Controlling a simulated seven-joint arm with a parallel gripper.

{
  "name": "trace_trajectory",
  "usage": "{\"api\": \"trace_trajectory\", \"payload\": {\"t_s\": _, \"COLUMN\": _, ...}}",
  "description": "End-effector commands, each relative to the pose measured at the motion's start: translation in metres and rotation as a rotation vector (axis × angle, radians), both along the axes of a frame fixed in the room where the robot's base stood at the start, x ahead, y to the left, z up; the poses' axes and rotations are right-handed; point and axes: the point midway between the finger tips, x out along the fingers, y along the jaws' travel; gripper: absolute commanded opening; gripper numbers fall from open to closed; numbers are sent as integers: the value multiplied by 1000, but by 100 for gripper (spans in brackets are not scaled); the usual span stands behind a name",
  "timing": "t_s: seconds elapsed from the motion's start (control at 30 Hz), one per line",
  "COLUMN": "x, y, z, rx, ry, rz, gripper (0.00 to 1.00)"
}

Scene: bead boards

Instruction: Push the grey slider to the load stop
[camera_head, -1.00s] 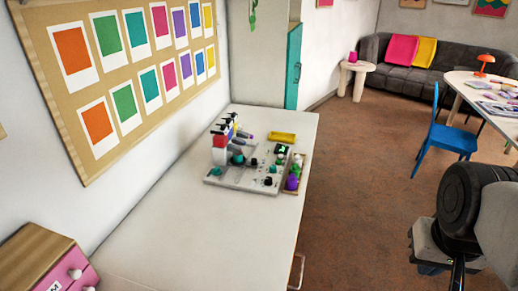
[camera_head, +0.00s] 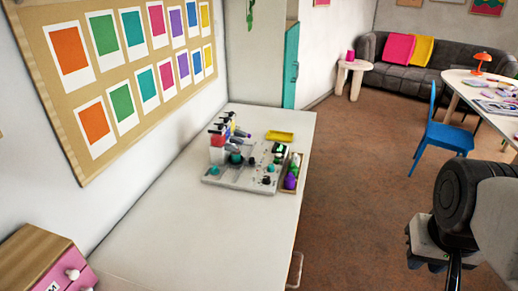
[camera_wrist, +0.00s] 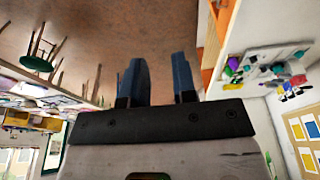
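A light grey board (camera_head: 211,179) with several teal, black and other small knobs lies on the white counter. It also shows in the wrist view (camera_wrist: 252,64), turned and at the upper right. The grey slider and the load stop are too small to tell apart from the other parts on the board. My gripper (camera_wrist: 158,82) has two dark blue fingers held apart with nothing between them. It is open over the floor side of the room, well away from the board. In the head view only my arm shows at the lower right, and the fingertips cannot be made out.
A yellow tray (camera_head: 280,135) lies behind the board. A narrow wooden tray (camera_head: 287,187) with purple and green beads is at its right. Several dark-topped bottles stand at its back left. The front of the counter (camera_head: 190,240) is clear. A pink drawer box (camera_head: 45,265) stands at the lower left.

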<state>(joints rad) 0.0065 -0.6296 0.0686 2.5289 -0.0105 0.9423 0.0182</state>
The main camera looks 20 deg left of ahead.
Motion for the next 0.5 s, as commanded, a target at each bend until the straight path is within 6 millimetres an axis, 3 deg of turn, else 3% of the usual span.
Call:
{"api": "trace_trajectory", "payload": {"t_s": 0.03, "x": 3, "y": 1, "z": 1, "rx": 0, "ry": 1, "rz": 1, "gripper": 34}}
{"api": "trace_trajectory", "payload": {"t_s": 0.17, "x": 14, "y": 3, "z": 6, "rx": 1, "ry": 5, "rz": 4, "gripper": 53}}
{"api": "trace_trajectory", "payload": {"t_s": 0.5, "x": 77, "y": 21, "z": 26, "rx": 6, "ry": 29, "rz": 23, "gripper": 53}}
